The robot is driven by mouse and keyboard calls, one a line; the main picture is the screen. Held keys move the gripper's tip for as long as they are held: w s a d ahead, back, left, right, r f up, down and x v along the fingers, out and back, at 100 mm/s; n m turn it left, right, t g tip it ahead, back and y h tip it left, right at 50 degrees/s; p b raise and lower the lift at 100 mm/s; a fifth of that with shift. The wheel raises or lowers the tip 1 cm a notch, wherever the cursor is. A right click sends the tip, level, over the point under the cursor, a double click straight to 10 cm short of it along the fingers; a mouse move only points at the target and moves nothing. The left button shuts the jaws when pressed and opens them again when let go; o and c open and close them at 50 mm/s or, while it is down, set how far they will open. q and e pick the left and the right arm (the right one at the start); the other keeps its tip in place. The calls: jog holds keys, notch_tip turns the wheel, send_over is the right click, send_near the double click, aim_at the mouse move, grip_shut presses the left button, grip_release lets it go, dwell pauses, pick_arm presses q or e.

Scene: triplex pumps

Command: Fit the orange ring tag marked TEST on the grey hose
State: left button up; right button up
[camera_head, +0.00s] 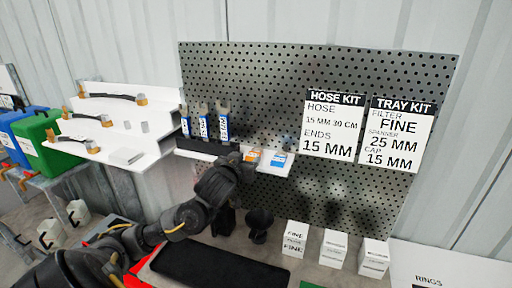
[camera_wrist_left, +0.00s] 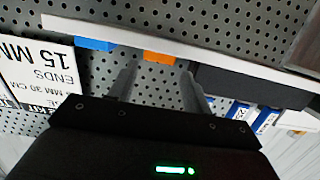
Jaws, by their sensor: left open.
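The orange tag (camera_head: 252,156) sits on a narrow white shelf (camera_head: 268,169) on the pegboard; it also shows in the left wrist view (camera_wrist_left: 158,57). Its marking cannot be read. A blue tag (camera_head: 279,160) is beside it, also in the wrist view (camera_wrist_left: 93,44). My left gripper (camera_head: 243,158) is at the shelf; in the wrist view its fingers (camera_wrist_left: 158,72) are open, with the orange tag between and just beyond the tips, nothing held. Several dark hoses with brass ends, one of them here (camera_head: 115,97), lie on stepped white shelves at left; which is the grey hose I cannot tell.
A black block (camera_head: 205,146) and several blue-and-white labelled items (camera_head: 203,125) are left of the tags. Two white kit signs (camera_head: 333,124) hang at right. White boxes (camera_head: 295,238) and a black mat (camera_head: 220,268) are below. A green case (camera_head: 50,147) stands at far left.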

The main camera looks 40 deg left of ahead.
aim_at(253, 155)
pick_arm(q)
jog(key=shift+w+f, duration=0.1)
jog(key=shift+w, duration=0.1)
jog(key=p+x, duration=0.3)
jog(key=x, duration=0.1)
jog(key=shift+r+p, duration=0.25)
jog(key=shift+p, duration=0.05)
jog(key=shift+w+a+f, duration=0.15)
jog(key=shift+w+f, duration=0.2)
jog(key=shift+w, duration=0.25)
jog(key=c, duration=0.8)
pick_arm(e)
jog(key=r, duration=0.4)
jog(key=shift+s+a, duration=0.1)
jog(key=shift+s, duration=0.3)
pick_arm(q)
jog(key=shift+r, duration=0.1)
